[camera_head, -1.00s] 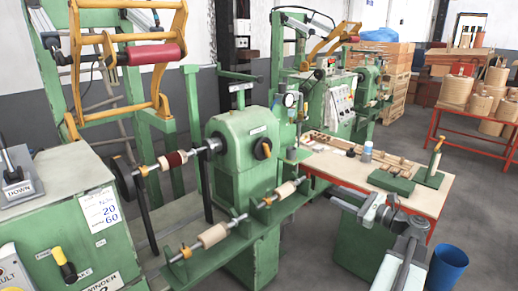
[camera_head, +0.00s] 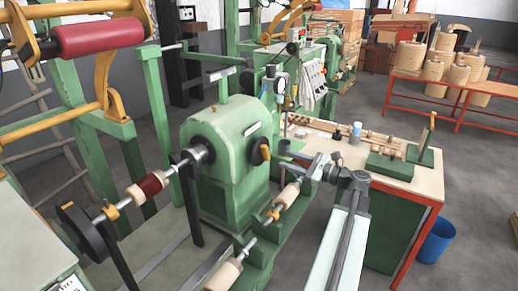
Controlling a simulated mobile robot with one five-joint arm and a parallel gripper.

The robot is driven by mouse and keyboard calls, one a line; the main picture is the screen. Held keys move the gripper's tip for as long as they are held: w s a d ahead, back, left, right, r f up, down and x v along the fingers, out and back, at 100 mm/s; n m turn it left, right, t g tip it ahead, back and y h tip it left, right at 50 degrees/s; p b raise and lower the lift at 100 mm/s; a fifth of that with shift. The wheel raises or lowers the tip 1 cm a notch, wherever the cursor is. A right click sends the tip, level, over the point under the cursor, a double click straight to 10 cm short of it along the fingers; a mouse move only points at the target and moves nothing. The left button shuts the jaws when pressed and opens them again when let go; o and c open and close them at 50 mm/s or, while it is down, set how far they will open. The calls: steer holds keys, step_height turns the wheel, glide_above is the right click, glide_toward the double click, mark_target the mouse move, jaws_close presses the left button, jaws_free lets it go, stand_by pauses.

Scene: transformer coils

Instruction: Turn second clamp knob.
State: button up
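The green winding machine (camera_head: 226,145) stands in the middle. Its upper spindle carries a dark red coil (camera_head: 148,186), with an orange clamp knob (camera_head: 112,212) left of it. On a lower bar, a cream coil (camera_head: 290,193) has another orange clamp knob (camera_head: 272,214) beside it. A second cream coil (camera_head: 223,276) is at the bottom edge. Which knob counts as second is not clear. My arm comes up from the bottom right and bends left; my gripper (camera_head: 284,151) is right of the machine housing, above the cream coil. Its fingers are too small to read.
A black and orange knob (camera_head: 262,152) is on the housing. A bench (camera_head: 420,178) with a green-based fixture stands behind my arm, a blue bin (camera_head: 437,240) beside it. A red roller (camera_head: 97,36) hangs upper left. Floor is free at right.

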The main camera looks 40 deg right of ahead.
mark_target(268, 154)
steer(key=x, duration=0.8)
steer(key=shift+a, duration=0.1)
jaws_close()
steer(key=shift+a, duration=0.2)
steer(key=shift+d, duration=0.1)
